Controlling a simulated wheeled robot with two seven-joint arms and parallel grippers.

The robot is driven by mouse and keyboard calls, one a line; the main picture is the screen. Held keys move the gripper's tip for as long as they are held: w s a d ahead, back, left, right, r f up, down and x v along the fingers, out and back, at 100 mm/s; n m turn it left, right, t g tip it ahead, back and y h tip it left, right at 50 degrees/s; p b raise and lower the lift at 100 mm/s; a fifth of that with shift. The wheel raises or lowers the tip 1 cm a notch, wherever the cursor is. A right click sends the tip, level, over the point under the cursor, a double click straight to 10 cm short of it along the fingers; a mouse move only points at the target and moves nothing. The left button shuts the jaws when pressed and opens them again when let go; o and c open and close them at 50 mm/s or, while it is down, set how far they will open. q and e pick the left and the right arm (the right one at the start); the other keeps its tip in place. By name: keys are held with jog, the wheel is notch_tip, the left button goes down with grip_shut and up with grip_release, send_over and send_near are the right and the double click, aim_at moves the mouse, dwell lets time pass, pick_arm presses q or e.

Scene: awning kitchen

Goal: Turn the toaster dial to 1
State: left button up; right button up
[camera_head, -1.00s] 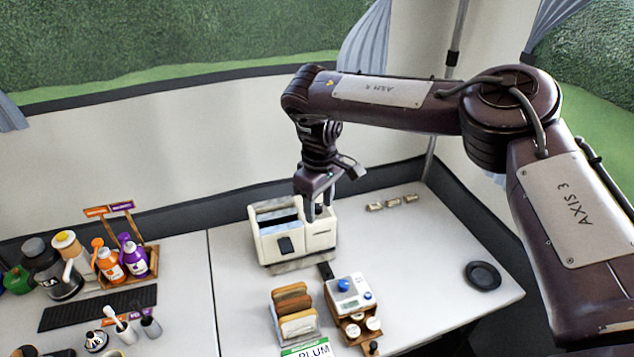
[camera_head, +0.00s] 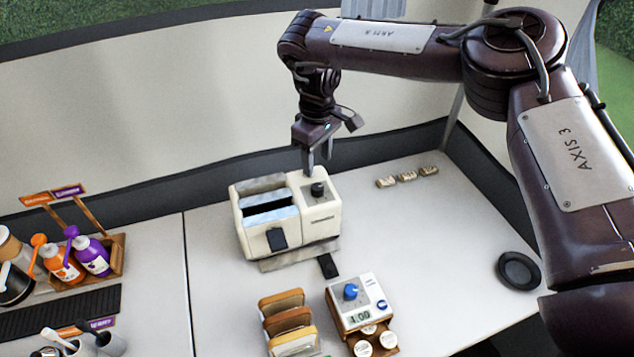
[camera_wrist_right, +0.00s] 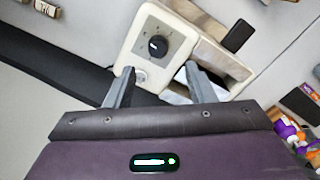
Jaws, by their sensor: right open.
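The cream toaster (camera_head: 322,225) stands on the counter with two open slots and a dark lever on its front. Its black dial (camera_head: 317,190) sits on the top at the right end. My right gripper (camera_head: 318,168) points down above and just behind the dial, apart from it, open and empty. In the right wrist view, the dial (camera_wrist_right: 154,46) lies beyond the open fingers (camera_wrist_right: 160,78), with a small white mark on it. I cannot read which number it points to. My left gripper is not in view.
A scale with a blue knob (camera_head: 350,291) and a bread rack (camera_head: 288,322) stand in front of the toaster. Bottles (camera_head: 92,256) are at the left. Small blocks (camera_head: 407,177) and a black dish (camera_head: 518,271) lie right; the counter between them is clear.

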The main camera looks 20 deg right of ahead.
aim_at(317, 186)
jog(key=shift+w+f, duration=0.2)
jog(key=shift+f, duration=0.35)
notch_tip(317, 186, down, 7)
jog(key=shift+r+p, duration=0.2)
jog(key=shift+p, duration=0.7)
jog(key=shift+f, duration=0.4)
jog(key=shift+d, duration=0.1)
jog(key=c, duration=1)
